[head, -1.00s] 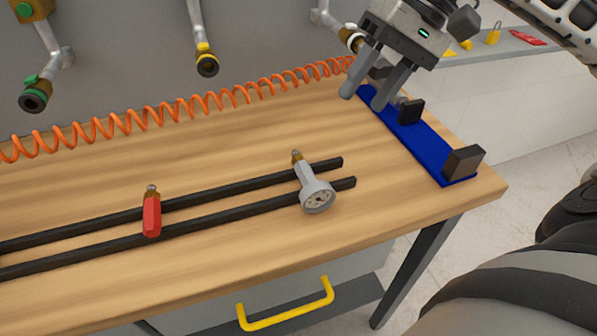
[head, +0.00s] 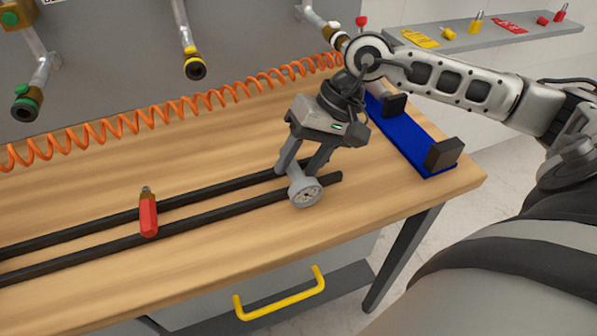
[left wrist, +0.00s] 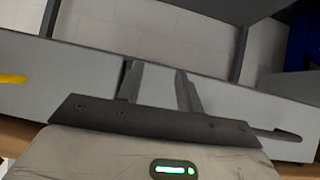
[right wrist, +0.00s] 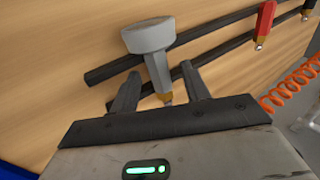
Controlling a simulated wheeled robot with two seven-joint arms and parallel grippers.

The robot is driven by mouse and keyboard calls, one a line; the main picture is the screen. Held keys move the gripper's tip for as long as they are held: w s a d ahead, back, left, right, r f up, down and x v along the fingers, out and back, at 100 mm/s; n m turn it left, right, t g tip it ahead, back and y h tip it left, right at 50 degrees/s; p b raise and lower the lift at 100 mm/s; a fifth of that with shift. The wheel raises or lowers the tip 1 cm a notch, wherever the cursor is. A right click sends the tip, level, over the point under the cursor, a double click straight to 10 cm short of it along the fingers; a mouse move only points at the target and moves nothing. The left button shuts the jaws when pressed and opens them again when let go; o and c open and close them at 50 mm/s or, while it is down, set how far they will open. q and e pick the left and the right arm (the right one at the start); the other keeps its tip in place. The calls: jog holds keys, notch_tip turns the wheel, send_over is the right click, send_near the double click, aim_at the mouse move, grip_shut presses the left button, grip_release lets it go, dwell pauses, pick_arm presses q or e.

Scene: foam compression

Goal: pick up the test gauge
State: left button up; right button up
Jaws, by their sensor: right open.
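The test gauge (head: 306,192) is grey with a round dial and a brass tip, and lies across the two black rails on the bench. In the right wrist view the gauge (right wrist: 155,57) has its stem between the fingers and its dial beyond them. My right gripper (head: 300,166) is open over the gauge stem, with a gap visible on each side in the right wrist view (right wrist: 161,85). In the head view the gripper hides the brass tip. My left gripper (left wrist: 157,85) shows only in its wrist view, open and empty, facing a grey surface.
A red-bodied fitting (head: 148,215) lies across the black rails (head: 208,202) to the left. A blue tray with dark blocks (head: 405,137) is at the right end of the bench. An orange coiled hose (head: 205,103) runs along the back. A yellow handle (head: 280,298) sits below the front edge.

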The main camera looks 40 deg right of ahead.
jog(key=shift+a+f, duration=0.1)
jog(key=shift+f, duration=0.1)
grip_shut()
jog(key=shift+r, duration=0.2)
